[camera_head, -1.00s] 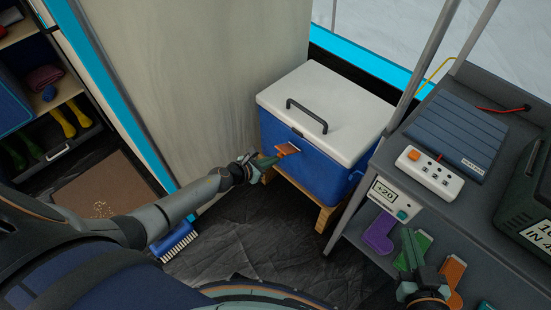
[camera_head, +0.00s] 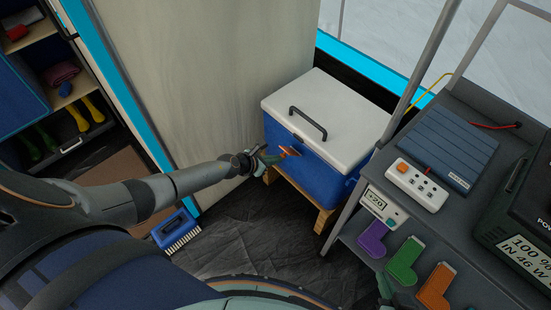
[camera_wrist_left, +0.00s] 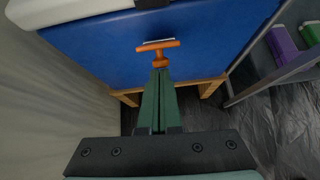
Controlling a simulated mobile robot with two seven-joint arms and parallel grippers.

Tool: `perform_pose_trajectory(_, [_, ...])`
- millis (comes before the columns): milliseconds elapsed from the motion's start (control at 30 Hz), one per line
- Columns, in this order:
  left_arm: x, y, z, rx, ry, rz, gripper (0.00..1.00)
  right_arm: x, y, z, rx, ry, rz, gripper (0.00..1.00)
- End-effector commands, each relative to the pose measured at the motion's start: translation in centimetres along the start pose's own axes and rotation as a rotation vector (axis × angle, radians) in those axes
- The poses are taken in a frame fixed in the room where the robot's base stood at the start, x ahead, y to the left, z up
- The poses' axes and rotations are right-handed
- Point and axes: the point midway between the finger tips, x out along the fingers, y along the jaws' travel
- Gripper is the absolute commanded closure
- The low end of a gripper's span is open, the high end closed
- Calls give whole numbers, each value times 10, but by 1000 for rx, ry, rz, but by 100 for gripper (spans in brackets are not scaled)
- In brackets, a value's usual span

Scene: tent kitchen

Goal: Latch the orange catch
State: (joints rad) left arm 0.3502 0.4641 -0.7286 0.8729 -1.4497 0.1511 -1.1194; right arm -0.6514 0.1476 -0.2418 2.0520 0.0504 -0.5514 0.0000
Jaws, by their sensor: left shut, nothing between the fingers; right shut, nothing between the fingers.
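The orange catch (camera_head: 289,151) is on the front of a blue cooler box (camera_head: 330,180) with a white lid (camera_head: 340,115). In the left wrist view the catch (camera_wrist_left: 158,47) is T-shaped, with a crossbar and a short stem, just below a pale strip on the blue wall. The lid is down on the box. My left gripper (camera_head: 272,157) is shut and empty. Its green fingertips (camera_wrist_left: 159,74) are at the lower end of the catch's stem; I cannot tell whether they touch. My right gripper (camera_head: 384,286) shows only as a shut green tip at the bottom edge.
The cooler stands on a wooden stand (camera_head: 325,218). A grey bench (camera_head: 345,235) with a power strip (camera_head: 417,185) is close on the right. A pale curtain (camera_head: 200,80) is behind on the left. A blue brush (camera_head: 175,232) lies on the dark floor.

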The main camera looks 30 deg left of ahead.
Motion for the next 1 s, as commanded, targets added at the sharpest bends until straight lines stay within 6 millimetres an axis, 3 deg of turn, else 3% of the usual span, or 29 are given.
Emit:
perform_pose_trajectory(367, [-5,4,14,-1,-1,-1,100,-9,-4,-12,1,-4,-4,100])
perform_pose_trajectory(667, [-5,6,40,3,-2,-1,100,-13,-7,-20,6,-3,-8,100])
perform_pose_trajectory(1000, [-6,6,38,1,0,-1,100,-12,-7,-24,5,3,-8,100])
